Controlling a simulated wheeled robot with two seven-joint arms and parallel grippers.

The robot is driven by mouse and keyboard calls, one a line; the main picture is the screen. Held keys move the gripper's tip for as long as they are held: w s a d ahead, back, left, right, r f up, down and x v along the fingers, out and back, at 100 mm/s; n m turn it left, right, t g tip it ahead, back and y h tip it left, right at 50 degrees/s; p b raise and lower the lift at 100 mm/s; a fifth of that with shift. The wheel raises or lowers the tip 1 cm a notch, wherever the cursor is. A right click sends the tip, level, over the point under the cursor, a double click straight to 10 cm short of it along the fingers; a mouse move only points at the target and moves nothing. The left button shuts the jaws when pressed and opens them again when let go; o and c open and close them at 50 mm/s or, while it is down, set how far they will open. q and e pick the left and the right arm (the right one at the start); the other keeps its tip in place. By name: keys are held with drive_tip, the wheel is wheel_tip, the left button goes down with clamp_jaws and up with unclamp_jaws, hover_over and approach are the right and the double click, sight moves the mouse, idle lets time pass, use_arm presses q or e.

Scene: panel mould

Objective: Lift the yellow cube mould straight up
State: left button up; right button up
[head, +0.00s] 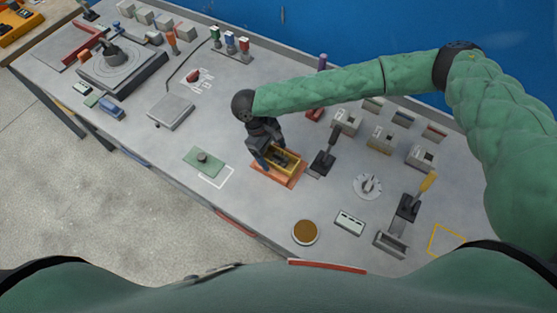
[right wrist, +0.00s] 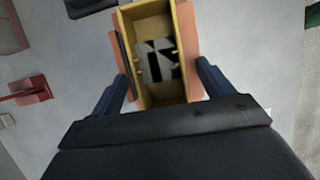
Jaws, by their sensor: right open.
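The yellow cube mould (head: 289,158) is an open-topped box on an orange-brown base plate (head: 287,179) on the bench. In the right wrist view the mould (right wrist: 187,50) fills the upper middle, with grey and dark shapes inside it. The base plate (right wrist: 198,88) shows on both sides of it. My right gripper (head: 265,160) is at the mould. In the right wrist view its two blue-tipped fingers (right wrist: 161,82) are apart, one on each side of the mould's near end. I cannot tell whether they touch it. My left gripper is not in view.
A black lever (head: 326,155) stands right of the mould. A green plate with a knob (head: 204,160) lies to its left, beside a white corner outline. A dial (head: 368,186), a brown-topped disc (head: 305,231) and a yellow-handled lever (head: 416,197) are further right. Bare bench lies in front.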

drive_tip(key=c, duration=1.2)
drive_tip(key=shift+o, duration=0.2)
drive_tip(key=shift+r, duration=0.15)
drive_tip(key=shift+r+p, duration=1.2)
drive_tip(key=shift+r, duration=2.45)
